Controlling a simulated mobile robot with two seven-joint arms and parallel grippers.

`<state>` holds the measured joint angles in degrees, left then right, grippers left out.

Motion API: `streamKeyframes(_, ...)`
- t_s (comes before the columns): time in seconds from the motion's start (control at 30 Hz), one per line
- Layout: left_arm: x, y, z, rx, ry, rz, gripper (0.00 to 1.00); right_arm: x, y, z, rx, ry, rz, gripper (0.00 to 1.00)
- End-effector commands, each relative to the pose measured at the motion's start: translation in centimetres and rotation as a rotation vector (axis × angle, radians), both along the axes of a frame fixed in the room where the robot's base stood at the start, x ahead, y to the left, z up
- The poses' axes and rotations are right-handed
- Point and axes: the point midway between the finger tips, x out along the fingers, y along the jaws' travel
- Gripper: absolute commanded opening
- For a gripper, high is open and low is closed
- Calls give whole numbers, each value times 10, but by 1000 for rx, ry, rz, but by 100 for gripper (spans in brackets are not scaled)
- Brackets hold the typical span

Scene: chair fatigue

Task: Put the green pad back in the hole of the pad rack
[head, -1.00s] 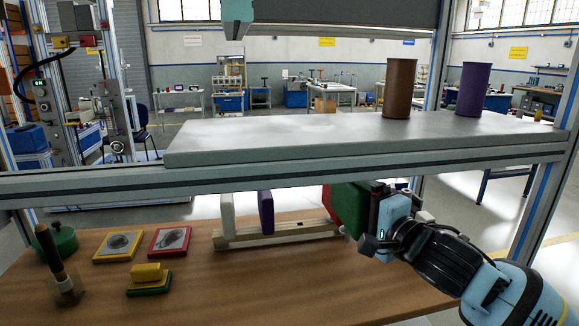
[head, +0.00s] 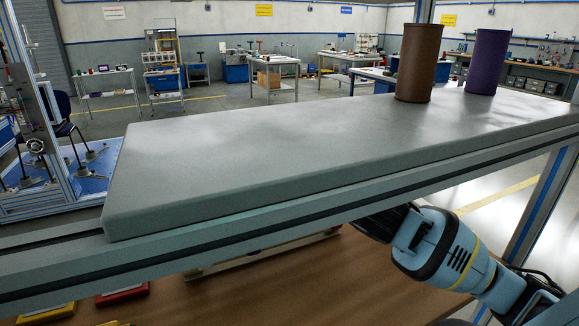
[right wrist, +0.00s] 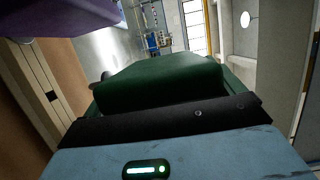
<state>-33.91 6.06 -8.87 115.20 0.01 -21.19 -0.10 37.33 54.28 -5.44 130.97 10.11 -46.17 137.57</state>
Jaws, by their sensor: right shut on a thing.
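The green pad (right wrist: 160,82) stands in front of my right gripper (right wrist: 160,112) in the right wrist view, and the gripper is shut on it. In the head view my right arm reaches under the grey shelf from the right, and the shelf hides the gripper and pad. The pad rack shows only as a pale wooden strip (head: 262,254) below the shelf edge. Its hole cannot be made out. A purple pad (right wrist: 60,14) fills the upper left of the wrist view, apart from the green pad. My left gripper is not in view.
The grey shelf (head: 240,165) spans the head view above the wooden table (head: 300,290). Brown (head: 416,64) and purple (head: 486,62) cylinders stand on it. A red-framed piece (head: 122,295) and a yellow one (head: 45,314) lie at lower left.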

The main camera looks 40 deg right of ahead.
Motion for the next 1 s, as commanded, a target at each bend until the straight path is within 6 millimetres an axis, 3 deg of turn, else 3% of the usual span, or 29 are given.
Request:
streamKeyframes(0.3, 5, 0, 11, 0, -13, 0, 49, -3, 0, 4, 4, -4, -4, 55)
streamKeyframes(0.7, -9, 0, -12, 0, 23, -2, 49, -2, 0, -36, 1, 2, -3, 55)
streamKeyframes(1.0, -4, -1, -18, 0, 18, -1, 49, -2, 0, -54, -1, 0, -4, 55)
